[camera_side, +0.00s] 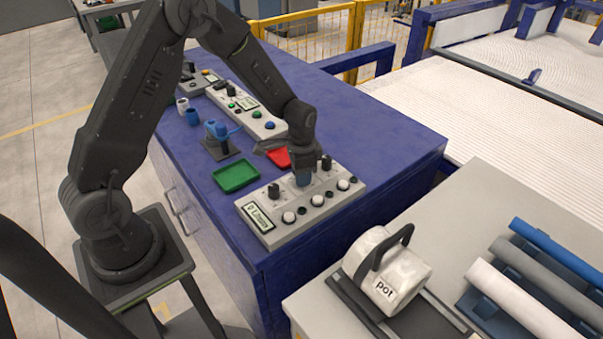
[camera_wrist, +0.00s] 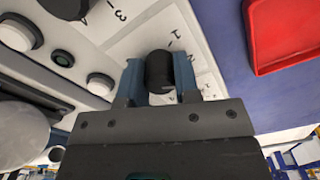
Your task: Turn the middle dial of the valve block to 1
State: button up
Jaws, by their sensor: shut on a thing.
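The valve block (camera_side: 262,216) is a pale grey panel near the front edge of the blue cabinet top, with a row of black dials and white knobs below them. My gripper (camera_side: 304,180) points down over the middle dial, which it hides in the side view. In the wrist view my gripper (camera_wrist: 161,78) has its blue fingers closed on both sides of the black middle dial (camera_wrist: 159,70). Printed numbers show around the dial, but its pointer setting cannot be told. The left dial (camera_side: 273,190) and right dial (camera_side: 326,162) stand free on either side.
A green tray (camera_side: 236,177) and a red tray (camera_side: 278,157) lie behind the block. A blue valve-like piece (camera_side: 220,130) and another control panel (camera_side: 250,113) stand farther back. A white pot (camera_side: 388,270) and several pipes (camera_side: 530,300) are on the separate front-right table.

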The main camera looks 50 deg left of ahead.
jog(key=n, duration=0.5)
jog(key=shift+n, duration=0.3)
jog(key=n, duration=0.6)
dwell(0.4)
jog(key=o, duration=0.9)
notch_tip(320, 180, up, 14)
jog(key=shift+f, duration=0.1)
